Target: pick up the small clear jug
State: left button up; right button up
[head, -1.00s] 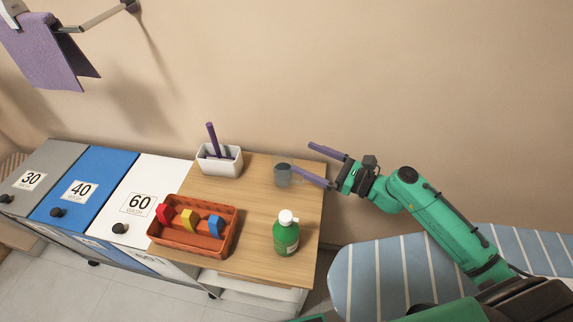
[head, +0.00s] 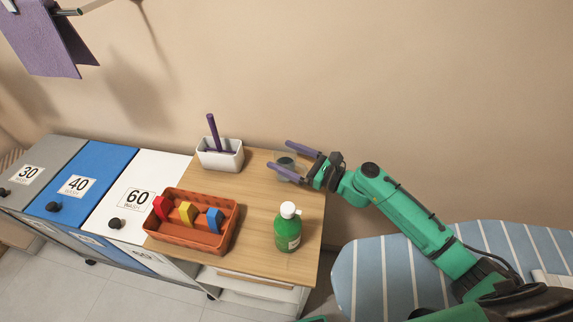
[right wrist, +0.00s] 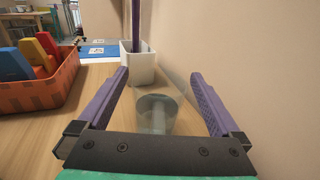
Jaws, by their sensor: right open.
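The small clear jug (head: 286,164) stands on the wooden tabletop near its back right, close to the wall. In the right wrist view the jug (right wrist: 156,113) is see-through and sits between the two purple fingers, apart from both. My right gripper (head: 280,158) is open, with one finger on the wall side of the jug and one on the near side. In the right wrist view the open gripper (right wrist: 158,75) points toward the white pot. My left gripper is not in view.
A white pot (head: 220,158) with a purple stick stands at the back left. An orange crate (head: 190,245) with coloured pieces and a green bottle (head: 287,228) stand in front. The wall (right wrist: 220,60) is close to the right finger. The tabletop (head: 255,200) is clear in the middle.

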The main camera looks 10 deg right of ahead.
jog(key=shift+s, duration=0.1)
jog(key=c, duration=1.2)
